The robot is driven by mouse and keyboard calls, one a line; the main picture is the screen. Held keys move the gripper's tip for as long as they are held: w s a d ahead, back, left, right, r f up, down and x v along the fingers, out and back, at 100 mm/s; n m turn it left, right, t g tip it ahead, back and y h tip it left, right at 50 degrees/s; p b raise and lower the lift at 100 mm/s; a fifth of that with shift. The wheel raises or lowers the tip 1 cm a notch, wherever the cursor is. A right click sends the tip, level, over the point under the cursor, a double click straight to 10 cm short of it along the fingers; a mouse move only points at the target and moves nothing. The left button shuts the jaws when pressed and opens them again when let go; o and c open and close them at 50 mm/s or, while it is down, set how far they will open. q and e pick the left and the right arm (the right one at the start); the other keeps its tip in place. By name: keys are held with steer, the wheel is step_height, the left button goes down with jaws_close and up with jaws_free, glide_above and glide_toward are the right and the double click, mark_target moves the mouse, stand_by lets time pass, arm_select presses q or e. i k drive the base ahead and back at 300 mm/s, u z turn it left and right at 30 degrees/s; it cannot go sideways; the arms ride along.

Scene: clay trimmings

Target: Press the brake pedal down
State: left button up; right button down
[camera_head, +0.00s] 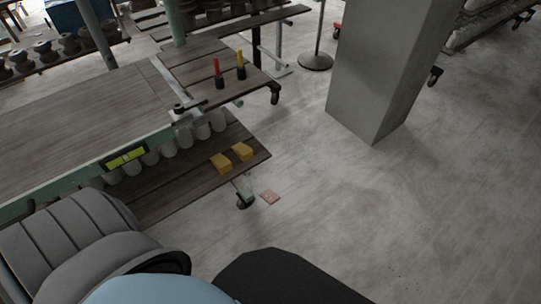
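Neither my left nor my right gripper is in view.
The table's lower shelf (160,197) holds pale rounded pots (184,138) and yellow blocks (221,162). A concrete pillar (376,70) stands at the upper right. The floor (400,210) right of the pedal is clear. Dark rounded forms along the bottom edge hide the near floor.

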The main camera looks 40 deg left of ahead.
mark_target(268, 195)
steer(key=u, duration=0.5)
steer(key=i, duration=0.9)
steer(key=u, duration=1.35)
steer(key=i, duration=0.6)
steer(key=u, duration=0.55)
